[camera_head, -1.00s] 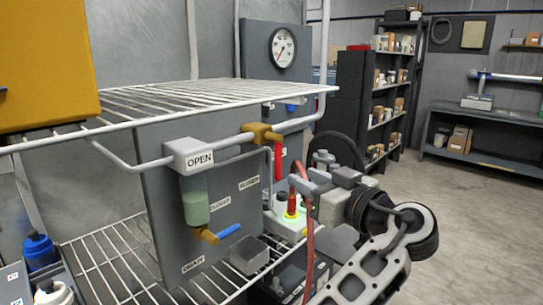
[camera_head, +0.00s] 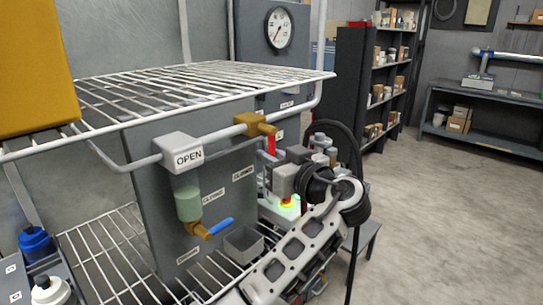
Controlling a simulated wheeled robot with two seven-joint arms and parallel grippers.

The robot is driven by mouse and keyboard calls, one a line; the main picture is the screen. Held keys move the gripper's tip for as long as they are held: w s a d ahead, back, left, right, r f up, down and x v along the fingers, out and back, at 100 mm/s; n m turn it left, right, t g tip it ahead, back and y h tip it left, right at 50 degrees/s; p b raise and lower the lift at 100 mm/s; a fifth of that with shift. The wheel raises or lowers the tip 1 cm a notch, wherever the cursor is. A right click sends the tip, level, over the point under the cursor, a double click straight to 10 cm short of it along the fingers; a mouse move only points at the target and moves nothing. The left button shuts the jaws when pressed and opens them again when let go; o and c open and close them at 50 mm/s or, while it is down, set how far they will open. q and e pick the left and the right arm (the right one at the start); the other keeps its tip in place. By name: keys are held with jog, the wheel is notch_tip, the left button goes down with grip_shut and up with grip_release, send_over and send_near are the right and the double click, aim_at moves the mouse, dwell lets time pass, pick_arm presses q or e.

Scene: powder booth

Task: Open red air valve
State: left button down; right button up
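The red air valve has a brass body (camera_head: 254,124) on the grey pipe under the wire shelf. Its red handle (camera_head: 271,145) hangs downward, and its lower part is hidden behind my gripper. My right gripper is not in view. A round white gauge (camera_head: 279,28) is on the grey panel behind.
A white OPEN label block (camera_head: 178,152), a green-filled bowl (camera_head: 188,203) and a blue-handled drain valve (camera_head: 221,226) are left of my gripper. The upper wire shelf (camera_head: 200,80) overhangs the valve. A small grey tray (camera_head: 243,242) sits below. Floor at right is clear.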

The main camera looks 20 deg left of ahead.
pick_arm(q)
jog(key=shift+s+m, duration=0.15)
jog(key=shift+m, duration=0.15)
jog(key=shift+s+a+r+m+g+h, duration=0.2)
jog(key=shift+s+m, duration=0.25)
jog(key=shift+m, duration=0.5)
jog(key=shift+s+a+r+m+g+h, duration=0.15)
jog(key=shift+s+m, duration=0.3)
jog(key=shift+m, duration=0.55)
jog(key=shift+s+a+r+m+g+h, duration=0.2)
jog(key=shift+s+m, duration=0.25)
jog(key=shift+m, duration=0.5)
jog(key=c, duration=1.5)
grip_release()
jog(key=shift+d, duration=0.1)
jog(key=v, duration=1.2)
jog(key=shift+f, duration=0.15)
jog(key=shift+c, duration=0.2)
